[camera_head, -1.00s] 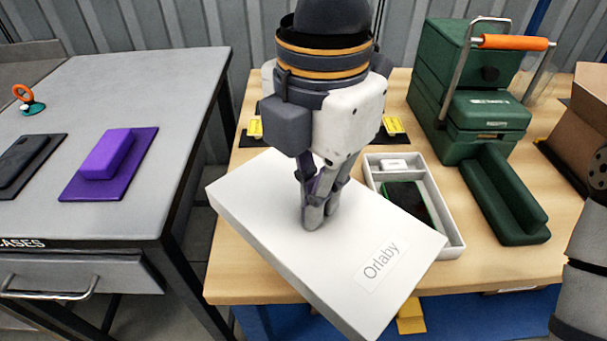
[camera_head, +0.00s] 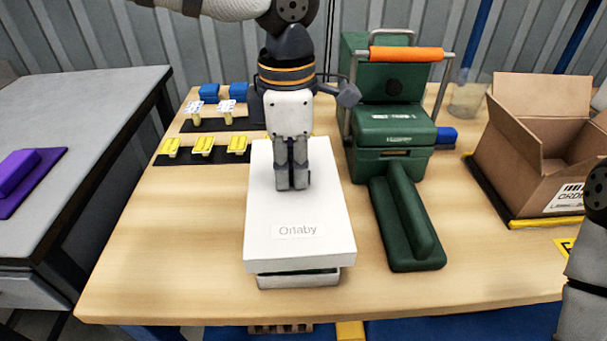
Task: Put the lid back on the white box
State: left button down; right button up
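The white lid (camera_head: 300,212), marked "Orlaby", is held roughly level over the white box (camera_head: 300,281). Only the box's front edge shows below the lid, with a dark, greenish strip between them. The lid hides the rest of the box and its contents. Whether the lid touches the box at the back cannot be seen. My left gripper (camera_head: 292,186) points down at the lid's middle, its fingers close together on the lid. My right gripper is out of view; only part of my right arm shows at the right edge.
A green case with an orange handle (camera_head: 406,54) and a long green piece (camera_head: 407,225) stand close right of the lid. An open cardboard carton (camera_head: 548,145) is further right. Yellow pieces (camera_head: 203,146) on dark mats lie left. The wooden table's (camera_head: 190,235) front left is clear.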

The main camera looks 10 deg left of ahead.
aim_at(291, 183)
pick_arm(q)
jog(key=shift+w+f, duration=0.15)
jog(key=shift+w, duration=0.1)
jog(key=shift+w+f, duration=0.1)
jog(key=shift+f, duration=0.05)
jog(key=shift+a+f+b, duration=0.1)
jog(key=shift+f+b, duration=0.75)
jog(key=shift+f, duration=2.3)
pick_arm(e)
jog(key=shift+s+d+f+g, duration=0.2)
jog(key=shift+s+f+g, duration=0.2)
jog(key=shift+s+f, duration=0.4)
pick_arm(q)
jog(key=shift+f+p, duration=0.2)
jog(key=shift+p, duration=0.1)
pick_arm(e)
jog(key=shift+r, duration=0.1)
pick_arm(q)
jog(key=c, duration=1.7)
grip_release()
